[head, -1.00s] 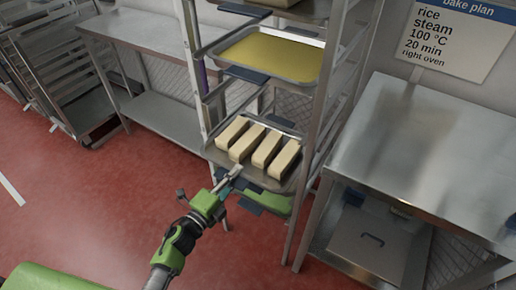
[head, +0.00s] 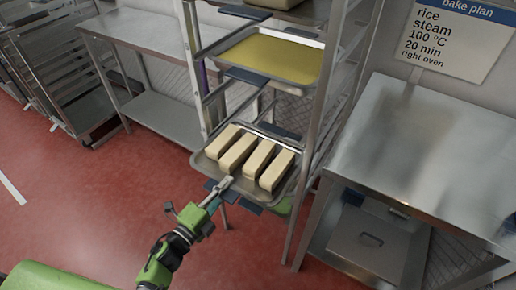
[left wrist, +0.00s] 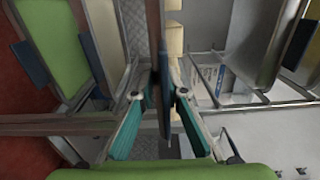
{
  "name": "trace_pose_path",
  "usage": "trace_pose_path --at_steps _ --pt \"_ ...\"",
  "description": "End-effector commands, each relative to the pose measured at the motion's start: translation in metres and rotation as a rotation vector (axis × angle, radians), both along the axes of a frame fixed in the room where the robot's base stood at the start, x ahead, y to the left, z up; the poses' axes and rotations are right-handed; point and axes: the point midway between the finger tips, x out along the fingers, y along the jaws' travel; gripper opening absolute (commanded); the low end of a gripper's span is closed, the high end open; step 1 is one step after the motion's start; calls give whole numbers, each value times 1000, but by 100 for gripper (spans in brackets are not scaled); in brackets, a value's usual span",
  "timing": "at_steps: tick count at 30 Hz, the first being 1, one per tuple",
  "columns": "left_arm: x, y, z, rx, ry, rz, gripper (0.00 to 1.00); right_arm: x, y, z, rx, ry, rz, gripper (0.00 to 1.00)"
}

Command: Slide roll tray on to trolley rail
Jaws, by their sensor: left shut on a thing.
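The roll tray (head: 203,167), a metal tray bearing several pale oblong rolls (head: 265,163), sits at the trolley (head: 321,110), below the yellow tray, its near end sticking out towards me. My left gripper (head: 225,183) is shut on the near rim of the roll tray. In the left wrist view my teal fingers (left wrist: 163,97) close around a thin edge, with the rolls (left wrist: 175,45) just beyond. Dark blue rail ends (head: 246,75) show on the trolley. Whether the tray's sides rest on their rails is hidden. My right gripper is not in view.
A steel table (head: 425,150) stands close at the right, another steel table (head: 150,38) at the back left. Red floor is clear at left.

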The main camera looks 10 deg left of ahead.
Motion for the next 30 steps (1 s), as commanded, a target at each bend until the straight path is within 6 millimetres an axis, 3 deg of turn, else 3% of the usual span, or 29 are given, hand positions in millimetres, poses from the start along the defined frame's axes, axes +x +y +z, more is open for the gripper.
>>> trace_pose_path --at_steps 30 --pt "-74 27 6 -4 -9 -3 0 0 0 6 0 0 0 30"
